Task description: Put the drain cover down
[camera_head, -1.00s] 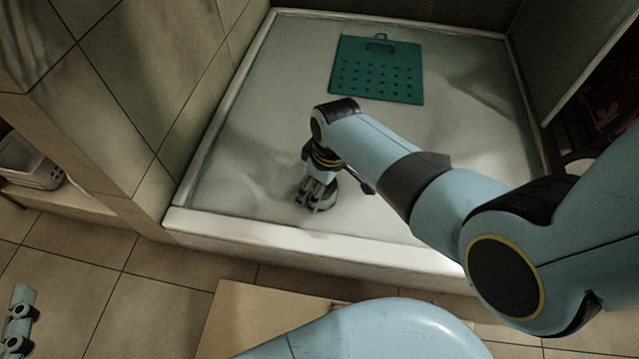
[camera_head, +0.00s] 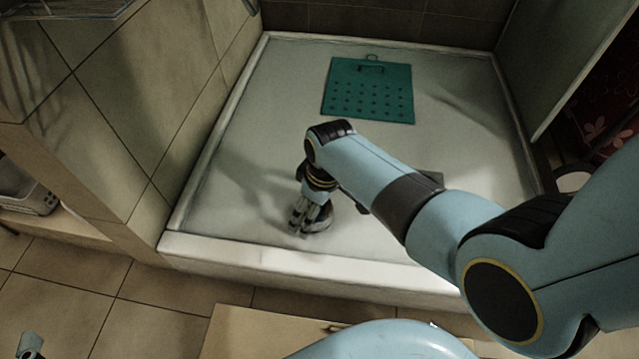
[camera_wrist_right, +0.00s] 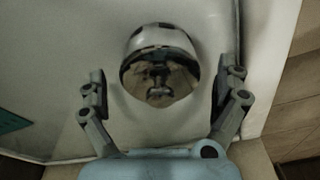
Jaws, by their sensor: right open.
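The drain cover (camera_wrist_right: 160,65) is a shiny, mirror-like dome on the white floor of the shower basin (camera_head: 245,175). In the right wrist view it lies between the fingers of my right gripper (camera_wrist_right: 163,95), which is open with a gap on both sides. In the head view my right gripper (camera_head: 306,222) points down at the basin floor near the front rim, and the dome (camera_head: 322,217) shows partly behind its fingers. A small jointed blue-grey piece at the lower left edge looks like part of my left gripper (camera_head: 31,344); its jaws are cut off.
A green perforated board (camera_head: 369,90) with a handle lies at the back of the basin. The basin's raised front rim (camera_head: 290,259) is close to my right gripper. Tiled walls stand left and behind. A wooden top (camera_head: 245,335) is below.

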